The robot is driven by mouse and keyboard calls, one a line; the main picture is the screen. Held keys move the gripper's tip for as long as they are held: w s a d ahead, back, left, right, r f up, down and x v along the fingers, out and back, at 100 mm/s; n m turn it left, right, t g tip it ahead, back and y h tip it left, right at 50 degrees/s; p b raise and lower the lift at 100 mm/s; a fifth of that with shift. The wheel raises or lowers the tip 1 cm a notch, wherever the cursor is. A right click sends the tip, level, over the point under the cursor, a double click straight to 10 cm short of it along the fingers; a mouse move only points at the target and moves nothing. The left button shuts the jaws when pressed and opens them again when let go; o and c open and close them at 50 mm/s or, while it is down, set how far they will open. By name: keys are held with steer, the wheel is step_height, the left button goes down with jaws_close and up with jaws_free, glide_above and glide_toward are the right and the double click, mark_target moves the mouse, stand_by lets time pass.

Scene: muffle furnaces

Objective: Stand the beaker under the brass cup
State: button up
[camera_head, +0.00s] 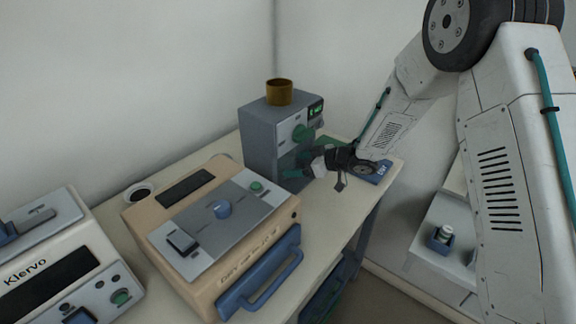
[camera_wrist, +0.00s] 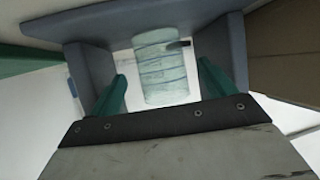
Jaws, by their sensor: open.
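The brass cup (camera_head: 279,92) sits on top of a grey-blue machine (camera_head: 262,140) in the head view. My gripper (camera_head: 300,168) is at the front opening of this machine, below the cup's level. In the wrist view the clear glass beaker (camera_wrist: 160,68) stands inside the recess, between the machine's grey side walls. The teal fingers of my gripper (camera_wrist: 162,88) are open, one on each side of the beaker, with a visible gap to it. The beaker is not discernible in the head view, where the gripper and machine hide the recess.
A tan furnace (camera_head: 215,235) with a blue door handle stands in front of the machine on the bench. A white Klervo furnace (camera_head: 60,265) is at the lower left. A small round dish (camera_head: 138,192) lies behind the tan furnace. A blue box (camera_head: 372,172) is beyond my wrist.

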steer(key=v, duration=0.6)
steer(key=shift+d, duration=0.25)
steer(key=shift+s+r, duration=0.1)
steer(key=shift+r, duration=0.1)
steer(key=s+d+r+m+t+h, duration=0.2)
steer(key=d+r+m+t+h, duration=0.3)
steer(key=d+r+h, duration=0.8)
steer(key=s+d+r+m+g, duration=0.2)
steer(key=s+d+r+m, duration=0.1)
steer(key=s+d, duration=0.3)
steer(key=s+d+r+m+g, duration=0.1)
steer(key=s+d+r+m, duration=0.2)
steer(key=s, duration=0.4)
steer(key=s+a+m+g+y, duration=0.1)
steer(key=s+g, duration=0.5)
steer(key=s, duration=2)
steer(key=shift+a+r+m+g+y, duration=0.3)
steer(key=shift+a, duration=0.6)
